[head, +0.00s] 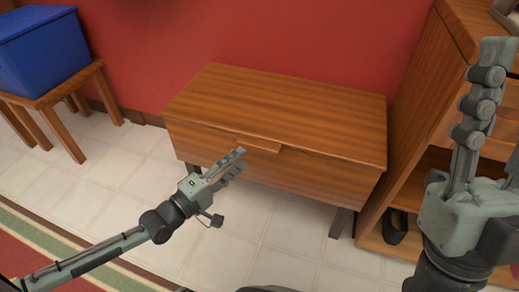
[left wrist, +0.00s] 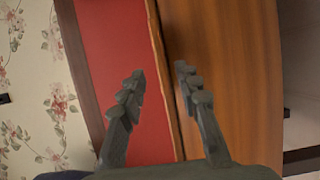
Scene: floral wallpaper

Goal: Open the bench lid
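The wooden bench (head: 290,105) stands against the red wall, and its flat lid lies down, closed. A lip or handle strip (head: 262,145) shows at the lid's front edge. My left gripper (head: 241,159) is in front of the bench's front face, just below and left of that strip. In the left wrist view its two fingers (left wrist: 160,72) are apart with nothing held. The lid's edge (left wrist: 163,70) shows beyond the gap between them; I cannot tell if they touch it. My right gripper (head: 492,48) is raised at the far right, seen edge-on, holding nothing visible.
A blue box (head: 42,50) sits on a small wooden stool (head: 58,95) at the left. A wooden shelf unit (head: 425,80) stands close to the bench's right side. Tiled floor (head: 110,170) in front is clear, with a striped rug (head: 50,240) at lower left.

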